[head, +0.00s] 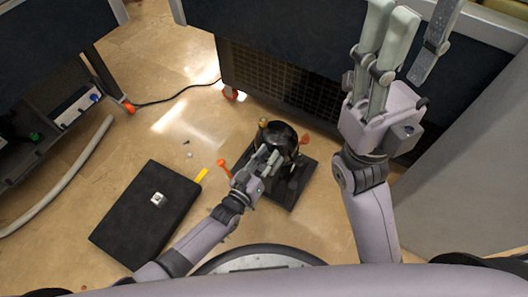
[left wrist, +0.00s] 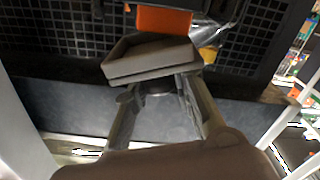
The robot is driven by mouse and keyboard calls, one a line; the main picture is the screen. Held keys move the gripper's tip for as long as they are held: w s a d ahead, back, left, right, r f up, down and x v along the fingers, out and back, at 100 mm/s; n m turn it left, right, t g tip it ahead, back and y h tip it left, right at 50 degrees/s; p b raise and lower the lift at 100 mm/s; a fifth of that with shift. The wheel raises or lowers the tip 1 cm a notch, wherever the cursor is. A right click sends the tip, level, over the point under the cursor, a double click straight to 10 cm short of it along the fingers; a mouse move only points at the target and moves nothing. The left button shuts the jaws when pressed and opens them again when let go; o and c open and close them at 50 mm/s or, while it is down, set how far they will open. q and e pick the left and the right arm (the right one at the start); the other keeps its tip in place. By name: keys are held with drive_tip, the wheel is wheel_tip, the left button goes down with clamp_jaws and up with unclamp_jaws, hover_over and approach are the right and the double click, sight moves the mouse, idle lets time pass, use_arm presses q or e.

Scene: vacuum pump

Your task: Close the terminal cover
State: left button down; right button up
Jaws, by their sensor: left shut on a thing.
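The black vacuum pump (head: 284,133) stands on a dark square base (head: 293,191) on the floor. My left gripper (head: 268,158) is at the pump's near side. In the left wrist view my left gripper (left wrist: 160,85) has its two fingers against a grey-brown box-like part (left wrist: 150,60), which looks like the terminal cover. An orange part (left wrist: 163,20) is just beyond it. How far the cover is closed cannot be told, and the gripper hides it in the head view.
A black case (head: 135,225) lies on the floor at the left, with a small white object (head: 158,199) on it. Dark benches stand behind and at upper left. A grey panel (head: 470,180) is at the right.

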use_arm(q)
drive_tip(key=shift+s+d+f+m, duration=0.15)
drive_tip(key=shift+d+f+m, duration=0.05)
drive_tip(key=shift+m, duration=0.4)
drive_tip(key=shift+s+d+f+m, duration=0.1)
drive_tip(key=shift+d+f+m, duration=0.05)
drive_tip(key=shift+m, duration=0.45)
drive_tip(key=shift+s+d+f+m, duration=0.15)
drive_tip(key=shift+f+m, duration=0.1)
drive_tip(key=shift+m, duration=0.65)
drive_tip(key=c, duration=1.4)
unclamp_jaws()
drive_tip(key=shift+o, duration=0.2)
drive_tip(key=shift+r, duration=0.1)
wheel_tip(320, 180, up, 10)
drive_tip(key=shift+f, duration=0.1)
